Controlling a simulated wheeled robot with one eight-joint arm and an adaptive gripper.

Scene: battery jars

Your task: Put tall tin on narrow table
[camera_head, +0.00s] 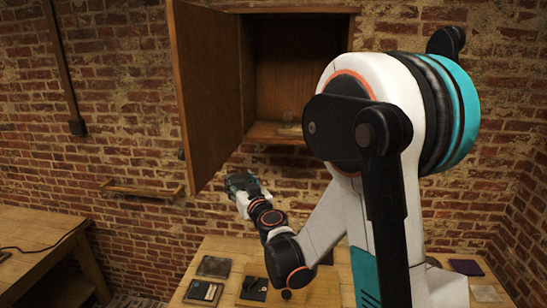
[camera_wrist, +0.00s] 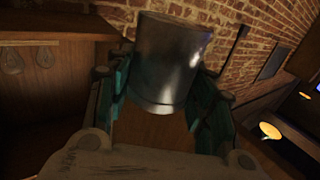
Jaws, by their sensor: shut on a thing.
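In the wrist view, a shiny grey metal tin (camera_wrist: 168,62) sits between the two teal-lined fingers of my gripper (camera_wrist: 163,84), which is shut on it. In the head view my gripper (camera_head: 241,183) is raised above the back of a wooden table (camera_head: 220,250), in front of the brick wall and below the open cabinet door. I cannot make out the tin there. Another wooden table (camera_head: 45,232) stands at the left. I cannot tell which of the two is the narrow table.
A wall cabinet (camera_head: 300,75) has its door (camera_head: 208,90) swung open to the left, close above my gripper. A small wall shelf (camera_head: 143,190) is left of the gripper. Dark flat items (camera_head: 214,266) lie on the middle table. A cable (camera_head: 40,250) lies on the left table.

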